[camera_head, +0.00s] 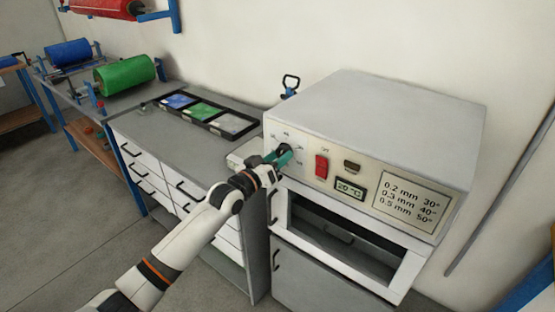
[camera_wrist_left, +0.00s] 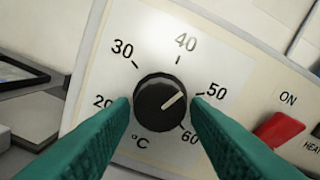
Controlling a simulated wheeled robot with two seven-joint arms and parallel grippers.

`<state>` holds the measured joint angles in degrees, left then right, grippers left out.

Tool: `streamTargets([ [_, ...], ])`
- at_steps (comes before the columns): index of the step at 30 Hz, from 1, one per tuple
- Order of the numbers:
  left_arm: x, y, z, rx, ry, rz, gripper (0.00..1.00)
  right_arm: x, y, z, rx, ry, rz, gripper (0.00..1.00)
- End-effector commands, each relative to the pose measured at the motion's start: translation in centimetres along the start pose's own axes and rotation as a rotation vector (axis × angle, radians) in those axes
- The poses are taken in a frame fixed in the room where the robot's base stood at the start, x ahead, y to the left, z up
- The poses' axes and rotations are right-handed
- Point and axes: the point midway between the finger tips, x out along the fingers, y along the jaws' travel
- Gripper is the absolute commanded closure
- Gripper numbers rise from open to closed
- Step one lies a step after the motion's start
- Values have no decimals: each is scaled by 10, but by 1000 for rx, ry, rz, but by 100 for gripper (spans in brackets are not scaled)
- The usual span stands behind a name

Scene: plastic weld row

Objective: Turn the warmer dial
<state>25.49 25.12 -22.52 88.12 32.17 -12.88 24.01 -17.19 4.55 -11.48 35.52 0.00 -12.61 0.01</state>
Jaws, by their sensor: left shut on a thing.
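The warmer (camera_head: 390,120) is a large pale grey box in the head view. In the left wrist view its dial (camera_wrist_left: 160,103) is a round black knob with a white pointer line. The pointer aims up and right, close to the 50 mark, on a scale from 20 to 60 °C. My left gripper (camera_head: 284,156) has teal fingers and is at the dial on the warmer's front panel. In the left wrist view its fingers (camera_wrist_left: 160,110) stand on either side of the knob, shut on it. In the head view they mostly hide the dial. My right gripper is not in view.
A red switch (camera_head: 321,166), a display (camera_head: 349,188) reading 20 °C and a printed thickness-temperature label (camera_head: 412,197) are right of the dial. An open-fronted compartment (camera_head: 345,240) lies below. A black tray (camera_head: 203,113) with coloured sections lies on the counter (camera_head: 165,138) at left.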

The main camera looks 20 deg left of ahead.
Motion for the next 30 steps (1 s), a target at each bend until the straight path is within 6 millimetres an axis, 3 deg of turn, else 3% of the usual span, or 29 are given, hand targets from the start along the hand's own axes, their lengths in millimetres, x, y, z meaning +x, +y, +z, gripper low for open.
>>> streamTargets([
  [15, 0, 2, -1, 441, 5, 1, 80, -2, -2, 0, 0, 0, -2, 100],
  [30, 0, 3, -1, 611, 5, 1, 80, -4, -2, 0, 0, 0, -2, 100],
])
